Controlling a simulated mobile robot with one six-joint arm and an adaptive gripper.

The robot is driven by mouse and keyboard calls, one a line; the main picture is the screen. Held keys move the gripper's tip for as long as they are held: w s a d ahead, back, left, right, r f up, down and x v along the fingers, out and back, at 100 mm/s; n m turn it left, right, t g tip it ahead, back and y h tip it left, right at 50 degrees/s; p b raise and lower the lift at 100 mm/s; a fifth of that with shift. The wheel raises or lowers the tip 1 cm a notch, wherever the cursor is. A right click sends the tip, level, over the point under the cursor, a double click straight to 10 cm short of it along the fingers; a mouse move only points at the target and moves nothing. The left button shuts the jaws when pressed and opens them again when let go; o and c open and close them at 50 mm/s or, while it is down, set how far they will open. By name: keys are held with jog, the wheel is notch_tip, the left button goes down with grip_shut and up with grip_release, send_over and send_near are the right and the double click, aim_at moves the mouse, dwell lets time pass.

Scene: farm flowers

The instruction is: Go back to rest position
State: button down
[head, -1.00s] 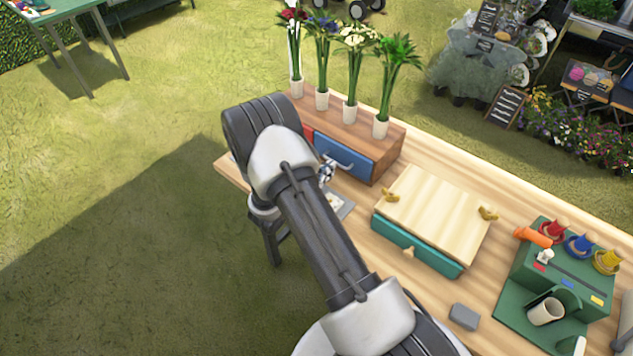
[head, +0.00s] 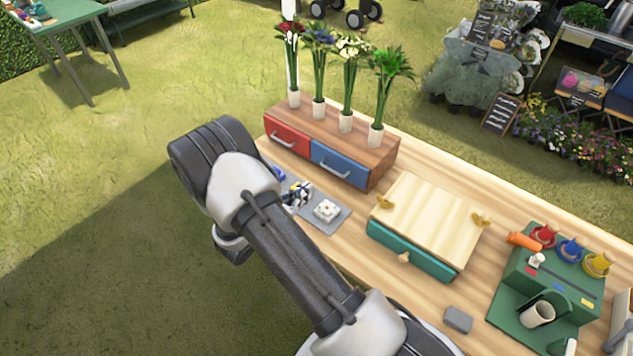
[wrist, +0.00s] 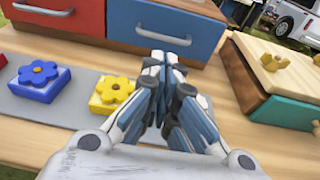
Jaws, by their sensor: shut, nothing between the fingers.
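My gripper (wrist: 162,75) is shut and empty in the wrist view, its fingertips together. It hovers before a wooden cabinet with a red drawer (wrist: 65,12) and a blue drawer (wrist: 165,28), both closed. In the head view, my arm hides part of the table, and the gripper (head: 300,190) shows just past it, near the grey mat. On the mat in the wrist view, a blue flower block (wrist: 38,80) and a yellow flower block (wrist: 112,92) lie left of the gripper. A white flower block (head: 326,210) shows on the mat in the head view.
Several vases of flowers (head: 346,122) stand on the cabinet. To the right are a wooden-lidded teal box (head: 410,250), a small grey block (head: 458,319) and a green stand (head: 550,285) with coloured pieces. Grass lies open left of the table.

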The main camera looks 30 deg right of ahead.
jog(key=shift+p+v, duration=0.3)
jog(key=shift+v, duration=1.7)
jog(key=s+d+r+m+g+y, duration=0.1)
jog(key=s+r+m+g+y, duration=0.15)
jog(key=s+r+m, duration=0.5)
jog(key=s+d+r+m+g+y, duration=0.15)
jog(key=s+r+m+g, duration=0.3)
jog(key=r, duration=0.65)
jog(key=s+a+r+m+t+y, duration=0.3)
jog(key=s+a+r+m+y, duration=0.1)
jog(key=s+a+m+y, duration=0.1)
jog(key=s+a+r+m+t+y, duration=0.3)
jog(key=s+a+r+m+y, duration=0.2)
jog(key=s+a, duration=0.3)
jog(key=shift+s+a+r+y, duration=0.2)
jog(key=shift+s+a+y, duration=0.1)
jog(key=shift+s, duration=0.35)
jog(key=shift+d, duration=0.2)
